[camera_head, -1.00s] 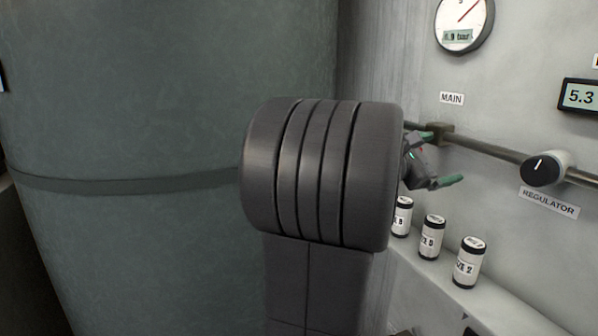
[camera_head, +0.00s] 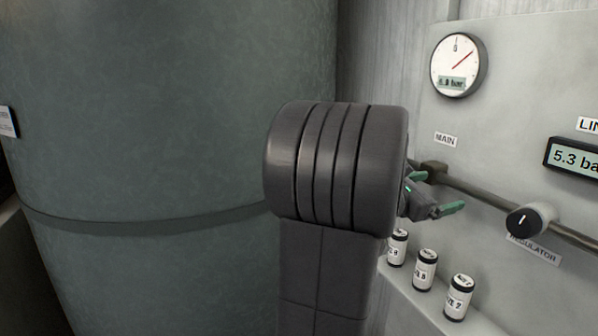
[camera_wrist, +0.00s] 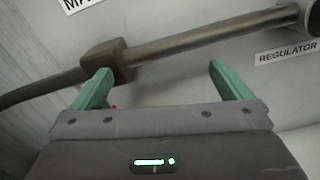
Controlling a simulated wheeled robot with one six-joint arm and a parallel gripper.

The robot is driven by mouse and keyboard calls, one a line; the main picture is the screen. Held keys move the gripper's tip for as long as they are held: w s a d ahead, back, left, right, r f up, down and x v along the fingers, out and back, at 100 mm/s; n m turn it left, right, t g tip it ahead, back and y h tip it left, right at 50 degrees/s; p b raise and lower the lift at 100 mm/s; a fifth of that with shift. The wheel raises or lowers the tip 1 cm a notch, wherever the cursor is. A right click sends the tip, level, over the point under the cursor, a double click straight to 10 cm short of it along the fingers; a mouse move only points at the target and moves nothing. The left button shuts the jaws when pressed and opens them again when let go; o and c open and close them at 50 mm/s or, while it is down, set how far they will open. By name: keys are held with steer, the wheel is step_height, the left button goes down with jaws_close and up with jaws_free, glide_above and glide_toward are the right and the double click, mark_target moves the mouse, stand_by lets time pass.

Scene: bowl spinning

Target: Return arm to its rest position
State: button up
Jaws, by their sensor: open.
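My gripper (camera_head: 434,192) shows in the head view to the right of my dark arm link, which hides part of it. Its green fingers are apart with nothing between them. In the wrist view my gripper (camera_wrist: 155,88) is open and empty, facing the wall. A pipe (camera_wrist: 210,48) with a square brown fitting (camera_wrist: 107,64) lies beyond the fingertips. The left finger overlaps the fitting in the picture; I cannot tell whether they touch.
Several things line the wall: a round gauge (camera_head: 458,65), a display (camera_head: 573,158) reading 5.3, and a black regulator knob (camera_head: 530,219). Three labelled canisters (camera_head: 424,270) stand on a ledge (camera_head: 432,307) below. A large green tank (camera_head: 165,110) fills the left.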

steer(key=shift+r+n+p, duration=0.45)
steer(key=shift+n+p, duration=0.05)
steer(key=shift+p, duration=0.6)
steer(key=shift+n+p, duration=0.3)
steer(key=shift+p, duration=0.2)
steer(key=shift+s, duration=0.1)
